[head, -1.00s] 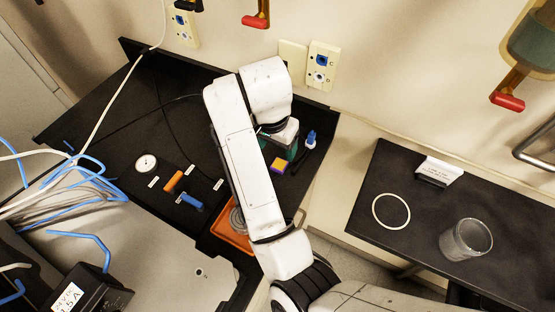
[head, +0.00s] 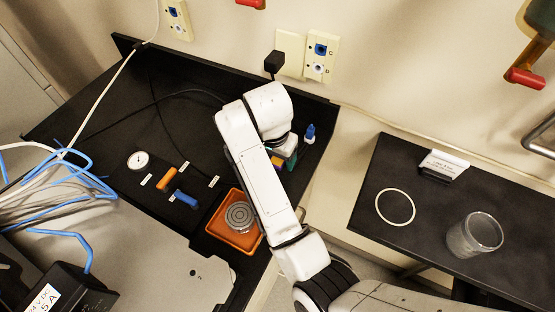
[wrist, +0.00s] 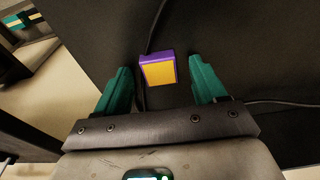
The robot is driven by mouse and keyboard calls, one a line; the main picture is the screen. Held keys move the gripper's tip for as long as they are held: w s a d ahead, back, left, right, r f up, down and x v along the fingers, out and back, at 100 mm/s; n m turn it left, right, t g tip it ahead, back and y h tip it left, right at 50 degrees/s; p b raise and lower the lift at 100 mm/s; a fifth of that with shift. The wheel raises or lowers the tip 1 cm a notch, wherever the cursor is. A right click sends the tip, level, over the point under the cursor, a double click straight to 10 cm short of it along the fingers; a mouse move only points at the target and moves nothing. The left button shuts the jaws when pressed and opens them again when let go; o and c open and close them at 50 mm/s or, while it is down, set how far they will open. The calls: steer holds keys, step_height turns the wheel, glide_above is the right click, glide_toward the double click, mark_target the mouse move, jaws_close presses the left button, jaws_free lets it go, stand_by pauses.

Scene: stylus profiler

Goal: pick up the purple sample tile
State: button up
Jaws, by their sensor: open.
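The purple sample tile (wrist: 158,70) has a yellow-orange face with a purple border and lies on the black bench. In the wrist view it shows between and slightly beyond the tips of my gripper (wrist: 159,72), whose green fingers are apart with a gap on each side. How high the fingertips are above the bench is hard to tell. In the head view my gripper (head: 288,163) is at the bench's right part, and only a small yellow patch of the tile (head: 277,161) shows beside it.
A blue-capped bottle (head: 310,134) stands right of my gripper. An orange tray (head: 217,235) holding a round metal piece lies at the bench front. An orange block (head: 168,178), a blue block (head: 185,199) and a dial (head: 138,160) lie left. A black cable (wrist: 158,25) runs beside the tile.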

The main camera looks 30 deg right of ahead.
steer(key=shift+c, duration=0.2)
steer(key=c, duration=1.1)
steer(key=shift+r, duration=0.1)
steer(key=shift+r+b, duration=0.35)
steer(key=shift+r, duration=0.2)
step_height(320, 180, up, 2)
steer(key=shift+r, duration=0.1)
steer(key=s+r+p, duration=0.4)
steer(key=s+r, duration=0.5)
steer(key=s, duration=0.5)
steer(key=shift+d+r, duration=0.3)
steer(key=shift+d, duration=0.1)
